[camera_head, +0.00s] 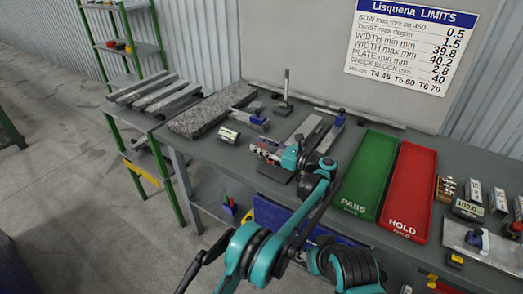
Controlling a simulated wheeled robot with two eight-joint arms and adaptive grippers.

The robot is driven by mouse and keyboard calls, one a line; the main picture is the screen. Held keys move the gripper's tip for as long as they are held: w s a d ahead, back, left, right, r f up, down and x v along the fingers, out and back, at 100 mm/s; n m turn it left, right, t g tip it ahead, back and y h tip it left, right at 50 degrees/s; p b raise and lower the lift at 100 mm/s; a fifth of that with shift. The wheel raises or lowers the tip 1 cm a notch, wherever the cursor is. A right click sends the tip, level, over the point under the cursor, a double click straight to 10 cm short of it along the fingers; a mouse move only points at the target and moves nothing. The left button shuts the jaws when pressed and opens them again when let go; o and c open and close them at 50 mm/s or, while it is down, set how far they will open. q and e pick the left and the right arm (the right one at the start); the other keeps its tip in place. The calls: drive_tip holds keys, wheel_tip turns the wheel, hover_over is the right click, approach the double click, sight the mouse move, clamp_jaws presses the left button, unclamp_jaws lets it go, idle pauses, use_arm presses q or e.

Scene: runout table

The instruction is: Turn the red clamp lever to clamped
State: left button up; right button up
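A small fixture with a red part (264,153) sits near the table's front edge, left of the middle. The red part looks like the clamp lever, but it is small and partly covered by my gripper, so its position cannot be read. My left gripper (281,157) is right at the fixture, at the end of the teal arm. Whether its fingers touch or enclose the red part cannot be told, nor whether they are open. My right gripper is not in view.
A granite plate (198,115) and a small display block (228,134) lie to the left. A height stand (285,102) is behind. The green PASS tray (366,177) and red HOLD tray (411,190) lie to the right. Small blocks and a scale (468,209) fill the far right.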

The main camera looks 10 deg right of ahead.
use_arm(q)
wheel_tip(320, 180, up, 8)
drive_tip(key=shift+f, duration=0.15)
